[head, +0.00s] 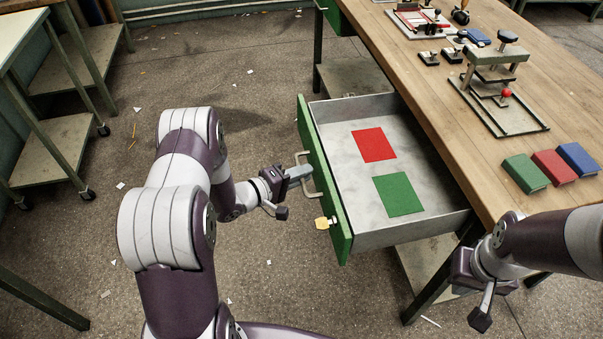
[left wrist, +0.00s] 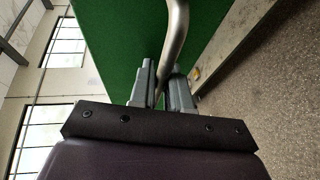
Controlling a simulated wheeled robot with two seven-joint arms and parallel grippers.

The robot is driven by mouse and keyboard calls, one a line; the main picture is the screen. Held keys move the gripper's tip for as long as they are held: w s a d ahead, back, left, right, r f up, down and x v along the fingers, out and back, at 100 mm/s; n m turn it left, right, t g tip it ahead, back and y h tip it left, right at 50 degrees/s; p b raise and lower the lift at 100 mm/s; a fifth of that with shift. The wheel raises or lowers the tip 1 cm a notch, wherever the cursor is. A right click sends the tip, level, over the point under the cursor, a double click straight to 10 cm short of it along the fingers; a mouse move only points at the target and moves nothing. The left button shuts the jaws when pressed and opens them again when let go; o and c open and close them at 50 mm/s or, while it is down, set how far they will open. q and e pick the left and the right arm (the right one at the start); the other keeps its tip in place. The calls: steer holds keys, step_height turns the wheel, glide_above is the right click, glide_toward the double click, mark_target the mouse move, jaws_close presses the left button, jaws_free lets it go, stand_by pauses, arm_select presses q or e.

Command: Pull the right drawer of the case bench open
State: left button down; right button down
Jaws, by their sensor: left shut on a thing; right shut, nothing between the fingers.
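The right drawer (head: 342,223) of the case bench stands pulled out, with a green front and a grey inside. A red sheet (head: 374,145) and a green sheet (head: 398,194) lie flat in it. My left gripper (head: 303,173) is shut on the metal bar handle (head: 313,188) of the drawer front. In the left wrist view the handle (left wrist: 178,35) passes between the fingers, against the green front (left wrist: 120,45). My right gripper (head: 468,272) is near the bench's front edge, right of the drawer; its fingers are hard to make out, with nothing visible in them.
The wooden bench top (head: 440,90) carries green, red and blue blocks (head: 553,168) and a press-like tool (head: 497,85). A yellow tag (head: 325,222) hangs at the drawer front. A metal cart (head: 50,150) stands at the left. The floor between is open, with paper scraps.

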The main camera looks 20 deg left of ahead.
arm_select(q)
steer(key=c, duration=1.4)
jaws_free()
steer(key=shift+c, duration=0.2)
steer(key=p+v, duration=0.2)
steer(key=v, duration=1)
steer(key=shift+s+a, duration=0.2)
